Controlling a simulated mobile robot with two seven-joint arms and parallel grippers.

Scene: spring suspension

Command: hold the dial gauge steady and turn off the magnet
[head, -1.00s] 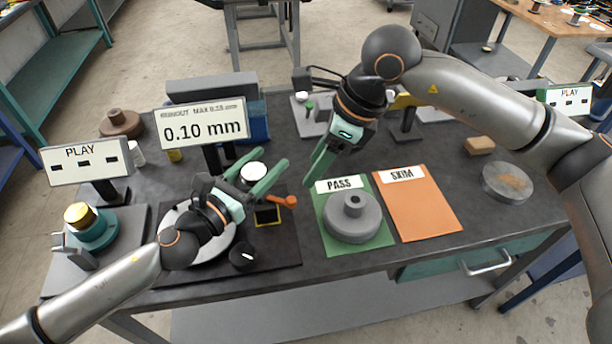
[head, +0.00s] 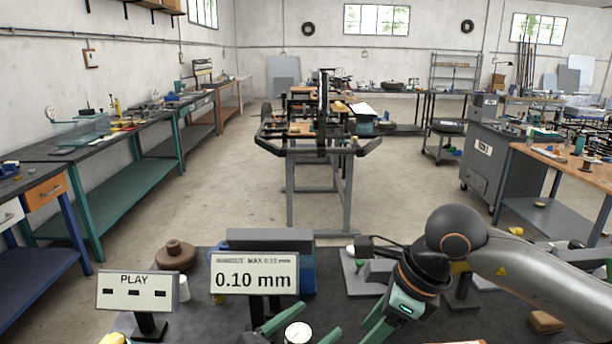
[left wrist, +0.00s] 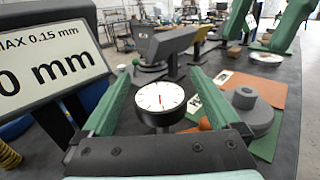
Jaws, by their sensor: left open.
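The dial gauge has a round white face and dark rim. It shows in the left wrist view (left wrist: 160,97) between the fingers of my left gripper (left wrist: 157,72), which is open with a gap on both sides. In the head view the gauge (head: 298,334) is at the bottom edge, between the left fingertips. A small orange part (left wrist: 205,123) shows behind the right-hand finger; I cannot tell if it is the magnet's lever. The magnet base is out of view or hidden. My right gripper (left wrist: 265,24) is beyond the gauge, its green fingers apart and empty.
The readout sign (head: 254,273) says 0.10 mm and stands close beside the left gripper. A PLAY sign (head: 138,291) is at the left. A grey stepped part (left wrist: 245,105) stands on the green mat, beside an orange mat (left wrist: 262,88).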

